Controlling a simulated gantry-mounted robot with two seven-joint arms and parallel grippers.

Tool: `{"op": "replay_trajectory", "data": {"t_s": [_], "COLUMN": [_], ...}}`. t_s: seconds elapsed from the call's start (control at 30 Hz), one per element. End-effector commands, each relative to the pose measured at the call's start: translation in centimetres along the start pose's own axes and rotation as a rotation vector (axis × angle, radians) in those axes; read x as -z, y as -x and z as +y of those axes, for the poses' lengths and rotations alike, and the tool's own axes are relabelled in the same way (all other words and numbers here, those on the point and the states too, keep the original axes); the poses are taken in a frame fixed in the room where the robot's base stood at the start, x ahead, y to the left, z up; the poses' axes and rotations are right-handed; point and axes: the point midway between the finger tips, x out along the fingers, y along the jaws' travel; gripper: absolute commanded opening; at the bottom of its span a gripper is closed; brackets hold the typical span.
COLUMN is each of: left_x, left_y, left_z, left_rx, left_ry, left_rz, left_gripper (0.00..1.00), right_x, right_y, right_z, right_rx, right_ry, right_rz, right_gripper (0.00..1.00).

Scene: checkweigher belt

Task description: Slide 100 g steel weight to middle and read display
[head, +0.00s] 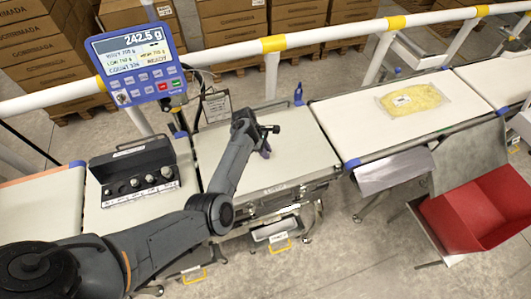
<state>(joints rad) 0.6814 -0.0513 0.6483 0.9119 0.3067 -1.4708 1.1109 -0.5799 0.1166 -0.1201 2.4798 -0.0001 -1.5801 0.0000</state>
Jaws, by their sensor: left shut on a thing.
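My left gripper (267,141) is over the middle weighing belt (298,152), low and near its centre. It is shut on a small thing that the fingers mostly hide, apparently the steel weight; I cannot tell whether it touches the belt. The blue display (137,62) at the upper left reads 242.5 g in large digits, with smaller lines too small to read surely. A black weight case (133,160) stands open on the belt section left of the weighing belt, with several steel weights (149,179) in a row. My right gripper is not in view.
A bag of yellow food (412,99) lies on the right belt (362,130). A red bin (480,212) stands at the lower right. A white guard rail (328,38) runs behind the belts, with a clipboard (215,106) near it. Cartons (235,25) are stacked beyond.

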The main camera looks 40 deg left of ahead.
Motion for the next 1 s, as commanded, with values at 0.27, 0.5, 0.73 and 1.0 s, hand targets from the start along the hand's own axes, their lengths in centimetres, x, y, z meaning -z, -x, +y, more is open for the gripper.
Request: {"op": "replay_trajectory", "data": {"t_s": [0.27, 0.5, 0.73, 1.0], "left_x": [0.02, 0.01, 0.00, 0.00], "left_y": [-0.01, -0.01, 0.00, 0.61], "left_z": [0.10, 0.09, 0.09, 0.11], "left_rx": [-0.001, -0.001, -0.001, -0.001], "left_ry": [0.003, 0.002, 0.002, 0.002], "left_rz": [0.000, 0.000, 0.000, 0.001], "left_gripper": [0.00, 0.38, 0.52, 0.52], "right_x": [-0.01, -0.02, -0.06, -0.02], "right_y": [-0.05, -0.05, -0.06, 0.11], "right_z": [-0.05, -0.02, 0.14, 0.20], "right_rx": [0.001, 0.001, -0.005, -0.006], "right_ry": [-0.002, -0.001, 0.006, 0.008], "right_rz": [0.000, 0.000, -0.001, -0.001], "right_gripper": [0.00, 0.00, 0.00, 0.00]}}
